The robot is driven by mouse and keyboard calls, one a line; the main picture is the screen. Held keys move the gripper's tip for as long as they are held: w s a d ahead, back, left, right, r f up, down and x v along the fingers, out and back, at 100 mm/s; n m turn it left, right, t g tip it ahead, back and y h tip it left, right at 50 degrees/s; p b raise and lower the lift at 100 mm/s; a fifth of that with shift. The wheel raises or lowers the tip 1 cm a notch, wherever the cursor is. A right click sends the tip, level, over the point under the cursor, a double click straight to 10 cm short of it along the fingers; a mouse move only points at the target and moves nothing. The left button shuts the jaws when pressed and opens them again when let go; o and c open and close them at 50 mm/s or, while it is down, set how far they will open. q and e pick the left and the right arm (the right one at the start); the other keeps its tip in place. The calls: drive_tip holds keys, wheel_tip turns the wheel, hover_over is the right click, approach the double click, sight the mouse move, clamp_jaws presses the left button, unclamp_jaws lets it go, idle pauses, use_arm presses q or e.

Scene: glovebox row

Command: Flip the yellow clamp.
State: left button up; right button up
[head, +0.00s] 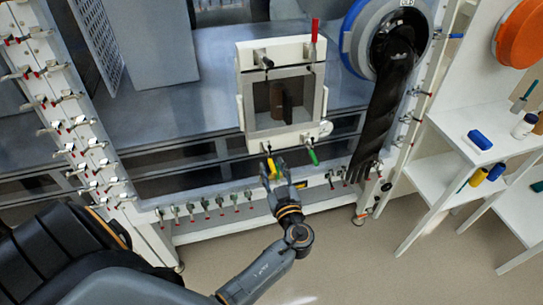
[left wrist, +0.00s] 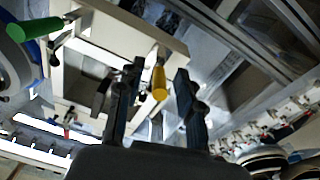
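The yellow clamp (head: 271,166) is a yellow-handled toggle at the lower left corner of a white square door frame (head: 247,105). In the left wrist view the yellow handle (left wrist: 159,82) shows between my two dark fingers, with a visible gap on both sides. My left gripper (head: 273,177) is open, with its fingertips around or just in front of the handle. I cannot tell if either finger touches it. My right gripper is not in view.
Other clamps on the frame have a green handle (head: 313,157), a red handle (head: 315,30) and a black handle (head: 266,62). A long black glove (head: 385,115) hangs from a blue-rimmed port at right. White shelves (head: 480,135) stand farther right. The floor in front is clear.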

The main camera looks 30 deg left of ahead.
use_arm(q)
drive_tip(key=shift+s+d+r, duration=0.1)
clamp_jaws()
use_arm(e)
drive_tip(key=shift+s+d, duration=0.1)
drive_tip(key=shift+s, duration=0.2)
